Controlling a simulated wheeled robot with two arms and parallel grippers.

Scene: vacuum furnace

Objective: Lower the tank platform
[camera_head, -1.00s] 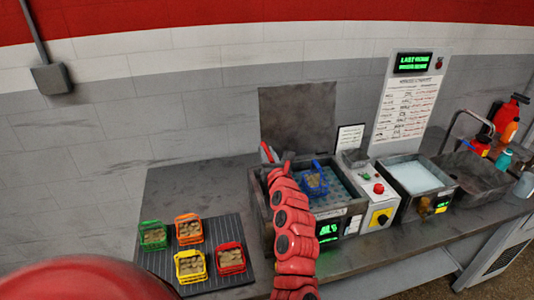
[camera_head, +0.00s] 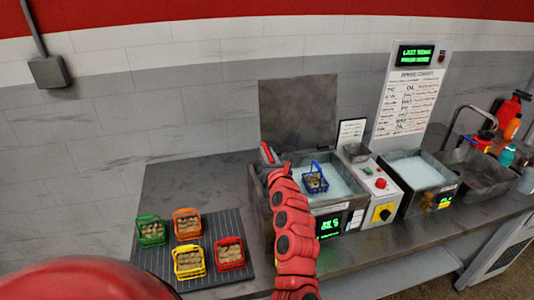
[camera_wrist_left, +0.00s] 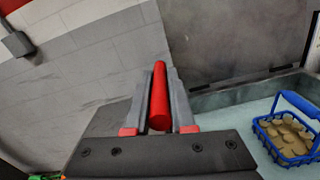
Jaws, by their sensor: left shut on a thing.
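The tank (camera_head: 352,200) is an open grey bath with pale liquid. A blue basket (camera_head: 315,181) of brown round pieces sits in it and also shows in the left wrist view (camera_wrist_left: 287,138). No platform surface shows through the liquid; it is hidden beneath. My left gripper (camera_head: 268,154) is at the tank's back left corner. In the left wrist view a red bar handle (camera_wrist_left: 159,95) lies between the two grey fingers, and the gripper is shut on it. My right gripper is not in view.
A dark ribbed mat (camera_head: 163,256) with green, orange, yellow and red baskets lies at left. A control box (camera_head: 378,190) with a red button, a second bath (camera_head: 413,172) and a sink (camera_head: 474,172) stand to the right. A dark panel (camera_head: 298,110) rises behind the tank.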

